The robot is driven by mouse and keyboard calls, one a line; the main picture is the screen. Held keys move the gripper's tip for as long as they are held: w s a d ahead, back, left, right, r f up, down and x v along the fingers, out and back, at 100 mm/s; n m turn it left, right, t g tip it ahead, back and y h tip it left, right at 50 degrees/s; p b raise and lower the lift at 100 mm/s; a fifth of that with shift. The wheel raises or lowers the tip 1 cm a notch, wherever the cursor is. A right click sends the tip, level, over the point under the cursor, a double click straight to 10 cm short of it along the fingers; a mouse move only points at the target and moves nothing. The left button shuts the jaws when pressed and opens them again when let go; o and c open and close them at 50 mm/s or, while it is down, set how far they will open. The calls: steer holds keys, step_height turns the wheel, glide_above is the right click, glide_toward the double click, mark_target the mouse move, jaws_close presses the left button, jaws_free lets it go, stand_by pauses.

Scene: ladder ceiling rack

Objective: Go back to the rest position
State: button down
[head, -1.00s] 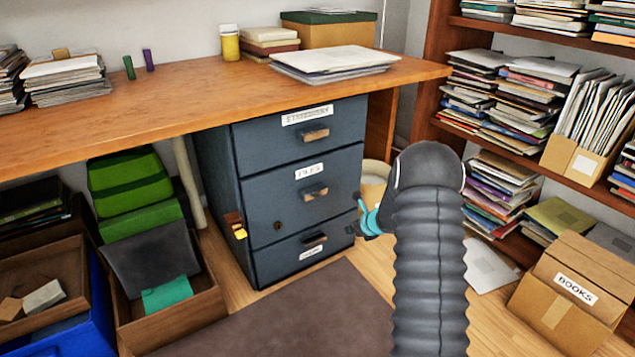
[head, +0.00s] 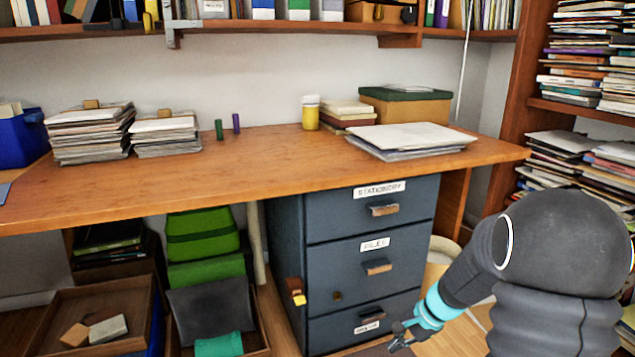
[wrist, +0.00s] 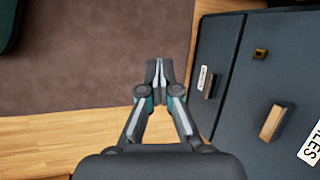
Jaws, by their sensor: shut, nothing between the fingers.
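My gripper (head: 402,340) shows at the lower right of the head view, in front of the bottom drawer of the dark grey cabinet (head: 283,238). It is apart from the drawer handles as far as I can tell. The cabinet front (wrist: 240,85) is to the right of the fingers there. All the drawers look closed.
The wooden desk (head: 270,160) carries paper stacks (head: 90,133), a yellow jar (head: 310,112) and a box with a green lid (head: 404,106). A shelf (head: 250,28) runs above it. A full bookcase (head: 545,105) stands right. Open trays (head: 140,330) lie low at left.

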steer(key=s+a+r+n+t+h+p, duration=0.1)
steer(key=s+r+n, duration=0.5)
steer(key=s+r, duration=0.6)
steer(key=s+a+r+n+t+h+p, duration=0.2)
steer(key=s+r+n+h+p, duration=0.2)
steer(key=s+r, duration=0.8)
step_height(320, 180, up, 4)
steer(key=shift+s+f+n+t+p, duration=0.2)
steer(key=shift+n+t+p, duration=0.1)
steer(key=shift+n+p, duration=0.5)
